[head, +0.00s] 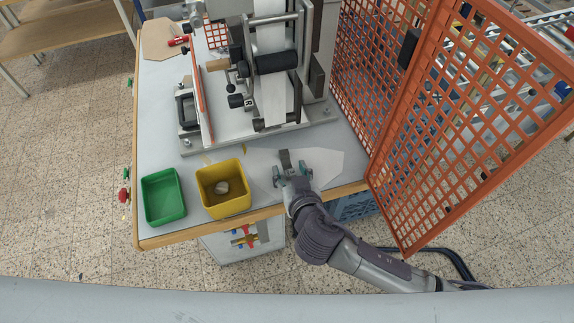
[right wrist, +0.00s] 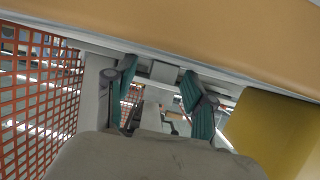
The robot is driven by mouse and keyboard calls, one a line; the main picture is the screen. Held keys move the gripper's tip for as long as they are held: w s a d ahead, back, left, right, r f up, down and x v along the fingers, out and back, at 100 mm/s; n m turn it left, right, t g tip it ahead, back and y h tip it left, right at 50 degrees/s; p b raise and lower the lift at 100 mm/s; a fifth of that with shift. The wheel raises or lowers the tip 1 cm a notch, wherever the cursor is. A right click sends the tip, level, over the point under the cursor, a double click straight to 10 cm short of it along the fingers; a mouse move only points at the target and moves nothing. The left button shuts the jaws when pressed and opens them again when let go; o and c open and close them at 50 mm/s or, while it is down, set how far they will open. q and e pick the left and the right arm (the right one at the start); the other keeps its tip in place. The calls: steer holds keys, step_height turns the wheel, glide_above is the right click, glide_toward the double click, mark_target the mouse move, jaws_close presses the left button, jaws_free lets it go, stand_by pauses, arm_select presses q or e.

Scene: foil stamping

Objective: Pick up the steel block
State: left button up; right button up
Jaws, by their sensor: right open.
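The steel block (head: 285,160) is a small dark grey upright piece on the table by the front edge. My right gripper (head: 292,172) is open, its two teal-padded fingers just in front of the block. In the right wrist view, which looks upside down, a small grey block (right wrist: 163,72) shows between the tips of the spread fingers (right wrist: 159,78). I see no finger closed on it, and I cannot tell whether either one touches it. My left gripper is not in view.
A yellow bin (head: 224,205) with a grey piece inside stands left of my right gripper, beside a green bin (head: 164,196). The stamping machine (head: 270,85) stands behind. An orange mesh guard (head: 450,120) rises to the right. A pale flat patch (head: 325,163) lies around the block.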

steer(key=shift+s+r, duration=0.1)
steer(key=shift+c, duration=1.9)
jaws_close()
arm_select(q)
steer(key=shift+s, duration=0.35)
